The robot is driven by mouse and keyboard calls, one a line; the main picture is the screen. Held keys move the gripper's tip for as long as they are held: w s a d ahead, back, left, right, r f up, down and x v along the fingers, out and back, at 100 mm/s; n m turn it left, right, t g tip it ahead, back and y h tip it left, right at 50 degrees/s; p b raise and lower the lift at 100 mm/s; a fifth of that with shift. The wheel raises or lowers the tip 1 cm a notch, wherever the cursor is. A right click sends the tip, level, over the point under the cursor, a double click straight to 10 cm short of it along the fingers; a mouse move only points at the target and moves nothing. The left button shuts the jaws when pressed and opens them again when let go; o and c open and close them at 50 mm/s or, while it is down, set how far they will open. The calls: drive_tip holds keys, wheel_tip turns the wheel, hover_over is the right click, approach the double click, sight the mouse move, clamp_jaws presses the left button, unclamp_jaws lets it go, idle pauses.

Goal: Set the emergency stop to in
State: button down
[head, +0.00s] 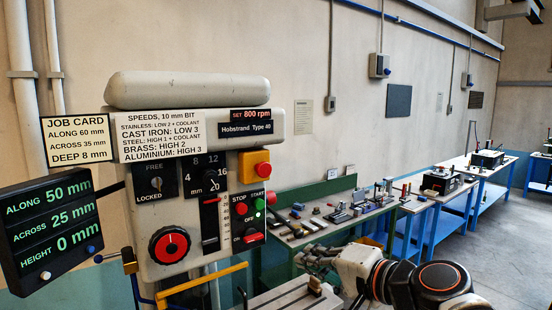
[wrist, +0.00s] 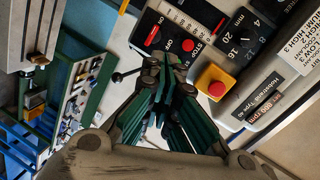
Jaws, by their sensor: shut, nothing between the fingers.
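The emergency stop (head: 262,169) is a red button on a yellow box at the right side of the machine's front, below the speed sign. In the wrist view the red button (wrist: 216,89) sits right of my fingers, with the yellow box around it. I cannot tell whether the button is pressed in or out. My gripper (head: 308,256) is right of and below the emergency stop in the head view. In the wrist view my gripper (wrist: 165,70) is shut and empty, with its fingertips apart from the button.
Below the emergency stop are the red stop button (head: 241,209), the green start button (head: 260,204) and a red on/off switch (head: 253,237). A black display (head: 50,232) stands at the left. A bench (head: 342,222) with loose parts is behind my gripper.

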sight(262, 169)
drive_tip(key=w+d+r+m+t+p, duration=0.1)
drive_tip(key=w+r+m+t+p, duration=0.35)
drive_tip(key=r, duration=0.85)
drive_tip(key=w+a+g+p, duration=0.1)
drive_tip(key=w+a+p, duration=0.3)
drive_tip(key=w+a, duration=0.3)
drive_tip(key=w, duration=0.4)
drive_tip(key=shift+w+a+n+g+y, duration=0.3)
drive_tip(key=shift+n+g+y, duration=0.05)
drive_tip(key=shift+y, duration=0.05)
drive_tip(key=shift+f, duration=0.1)
